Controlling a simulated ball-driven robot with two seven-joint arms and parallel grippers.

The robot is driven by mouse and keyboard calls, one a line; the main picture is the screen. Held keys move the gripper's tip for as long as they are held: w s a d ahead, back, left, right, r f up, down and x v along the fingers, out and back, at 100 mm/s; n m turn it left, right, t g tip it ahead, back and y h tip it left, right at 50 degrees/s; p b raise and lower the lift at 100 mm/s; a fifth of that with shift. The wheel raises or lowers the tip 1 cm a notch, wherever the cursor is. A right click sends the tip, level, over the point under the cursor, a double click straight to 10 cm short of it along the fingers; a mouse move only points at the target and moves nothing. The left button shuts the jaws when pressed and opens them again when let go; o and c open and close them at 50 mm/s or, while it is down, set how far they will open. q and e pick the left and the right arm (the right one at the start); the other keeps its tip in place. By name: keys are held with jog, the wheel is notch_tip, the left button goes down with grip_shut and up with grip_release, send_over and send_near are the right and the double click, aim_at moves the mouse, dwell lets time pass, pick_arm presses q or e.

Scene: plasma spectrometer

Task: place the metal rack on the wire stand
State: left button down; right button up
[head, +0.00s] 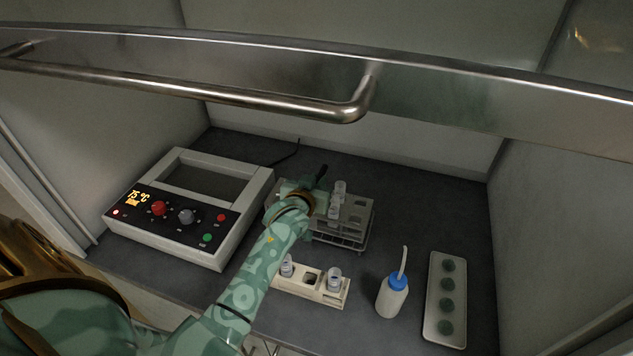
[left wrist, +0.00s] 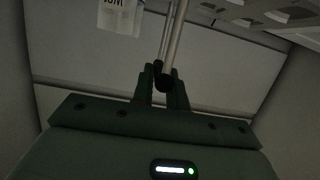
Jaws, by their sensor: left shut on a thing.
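The grey metal rack (head: 356,209) has holes and a few clear vials at its left side in the head view. Thin wire legs of the wire stand (head: 352,246) show just below its front edge. I cannot tell whether the rack rests on the stand or hangs just above it. My left gripper (head: 318,184) is at the rack's upper left edge. In the left wrist view its fingers (left wrist: 163,80) are closed on a thin metal rod (left wrist: 174,42), which appears to belong to the rack. A holed plate shows at the upper right there. My right gripper is out of view.
A heating unit (head: 222,235) with a display and knobs stands left. A pale block (head: 318,290) with vials lies in front of the rack. A blue-capped bottle (head: 392,297) and a tray of dark round pieces (head: 434,328) stand right. A metal bar handle (head: 250,101) crosses above.

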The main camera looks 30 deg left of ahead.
pick_arm(q)
jog(key=c, duration=1.4)
grip_release()
jog(key=shift+s+r, duration=0.15)
jog(key=shift+s, duration=0.05)
jog(key=p+v, duration=0.1)
jog(key=v, duration=1)
jog(key=shift+s+d+p, duration=0.2)
jog(key=shift+s+p, duration=0.1)
